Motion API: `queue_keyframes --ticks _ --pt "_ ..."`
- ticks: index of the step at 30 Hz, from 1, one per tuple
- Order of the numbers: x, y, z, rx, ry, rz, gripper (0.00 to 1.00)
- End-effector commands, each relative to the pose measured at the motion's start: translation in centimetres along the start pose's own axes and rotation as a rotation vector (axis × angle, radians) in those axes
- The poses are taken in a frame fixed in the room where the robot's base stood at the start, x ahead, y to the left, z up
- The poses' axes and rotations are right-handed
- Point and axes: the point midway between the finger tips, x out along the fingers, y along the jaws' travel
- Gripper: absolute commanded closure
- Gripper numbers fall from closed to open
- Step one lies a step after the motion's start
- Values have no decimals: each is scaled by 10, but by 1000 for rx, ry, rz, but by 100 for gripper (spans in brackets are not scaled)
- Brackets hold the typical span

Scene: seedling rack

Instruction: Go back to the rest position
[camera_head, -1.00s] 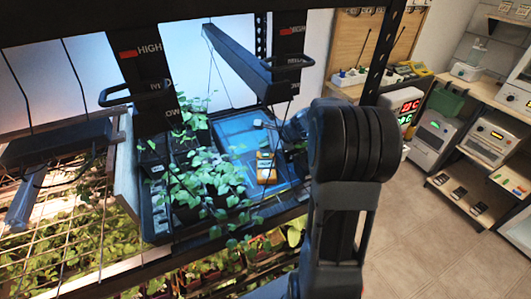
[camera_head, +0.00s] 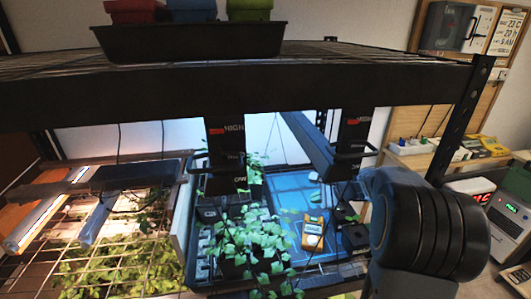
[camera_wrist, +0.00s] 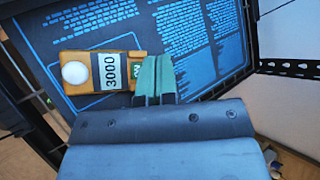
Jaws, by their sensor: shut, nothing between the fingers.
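My gripper (camera_wrist: 155,62) shows in the wrist view with its two green fingers together and nothing between them. An orange meter (camera_wrist: 98,70) with a white dome and a "3000" label lies just left of the fingertips in that view; I cannot tell if they touch. The meter also shows in the head view (camera_head: 313,229), upright in the picture on a blue printed mat (camera_head: 285,190). The mat also fills much of the wrist view (camera_wrist: 212,45). In the head view my dark arm stands at the lower right, and my fingers are not visible there.
Seedlings (camera_head: 250,245) stand left of the meter. Two hanging label posts (camera_head: 225,155) and (camera_head: 352,145) and a dark lamp bar (camera_head: 308,140) crowd the space above. A top shelf (camera_head: 130,85) holds a black tray (camera_head: 190,42) of pots. A rack upright (camera_head: 460,115) is close to my arm.

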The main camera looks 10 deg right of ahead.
Motion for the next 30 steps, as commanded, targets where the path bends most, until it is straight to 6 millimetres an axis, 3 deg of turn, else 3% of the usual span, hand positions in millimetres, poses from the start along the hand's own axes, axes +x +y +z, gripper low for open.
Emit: queue_keyframes --ticks 2,7,12,18,24,30 --pt "0 2 -2 -53 7 12 100" --pt "-2 56 -6 -331 61 207 100" --pt "-28 112 31 -799 105 439 100" --pt "-60 156 68 -1261 156 616 100" --pt "-81 178 97 -1546 222 661 100" --pt "-90 179 123 -1653 252 599 100"
